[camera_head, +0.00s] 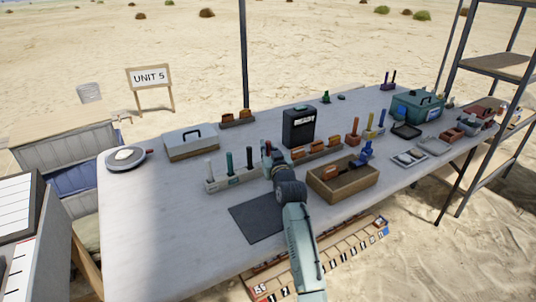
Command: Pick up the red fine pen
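No red fine pen can be made out with certainty in this small view. A slim red upright piece (355,126) stands on a reddish block right of the middle of the table. Yellow (369,120) and blue (381,118) upright pieces stand beside it. My arm reaches up from the bottom edge over the table. My gripper (268,150) is at its far end, near a pale rack (232,180) with white, teal and black upright pieces. A small reddish spot shows at the gripper, too small to identify. The fingers are not clear enough to tell open from shut.
A wooden box (343,193) with blue and orange items lies right of my arm. A black case (299,127), grey box (191,143) and green toolbox (417,106) stand farther back. A dark mat (255,222) lies in front. The table's left front (165,235) is clear.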

